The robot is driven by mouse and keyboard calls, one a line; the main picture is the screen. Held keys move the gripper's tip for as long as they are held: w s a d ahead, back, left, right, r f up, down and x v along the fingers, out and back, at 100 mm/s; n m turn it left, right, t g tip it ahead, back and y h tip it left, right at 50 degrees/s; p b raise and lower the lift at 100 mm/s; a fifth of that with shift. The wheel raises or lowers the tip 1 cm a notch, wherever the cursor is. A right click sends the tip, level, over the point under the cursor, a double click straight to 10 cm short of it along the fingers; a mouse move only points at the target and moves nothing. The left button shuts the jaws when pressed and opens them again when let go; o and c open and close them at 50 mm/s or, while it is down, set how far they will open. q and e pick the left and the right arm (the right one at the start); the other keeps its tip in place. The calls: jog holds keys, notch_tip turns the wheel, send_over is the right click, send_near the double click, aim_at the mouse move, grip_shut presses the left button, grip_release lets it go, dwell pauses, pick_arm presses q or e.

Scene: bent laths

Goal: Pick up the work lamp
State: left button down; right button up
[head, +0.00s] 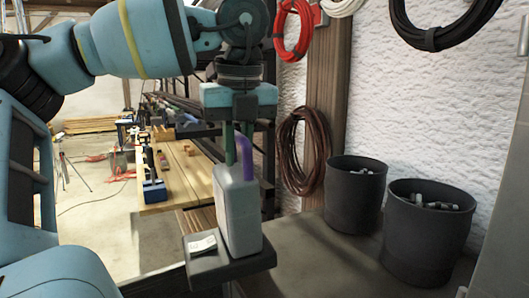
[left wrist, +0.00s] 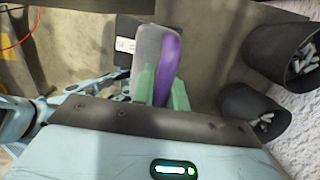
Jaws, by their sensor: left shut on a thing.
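A grey, upright, boxy thing with a purple handle stands at the middle of the head view; I take it for the work lamp (head: 238,212). My left gripper (head: 238,148) comes down from above, its green fingers shut on the purple handle. My right gripper is not in view.
A small pale label or card (head: 202,245) lies on the platform, left of the lamp. Two dark bins (head: 354,195) (head: 424,235) with metal pieces stand to the right by the white wall. Cable coils (head: 303,150) hang on a post. A wooden bench (head: 185,175) with tools is behind.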

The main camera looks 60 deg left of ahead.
aim_at(219, 169)
pick_arm(q)
jog(key=shift+s+a+r, duration=0.1)
jog(key=shift+s+a, duration=0.2)
jog(key=shift+s, duration=0.4)
jog(key=shift+s+a+r, duration=0.1)
jog(key=shift+s+a, duration=0.2)
jog(key=shift+s, duration=0.4)
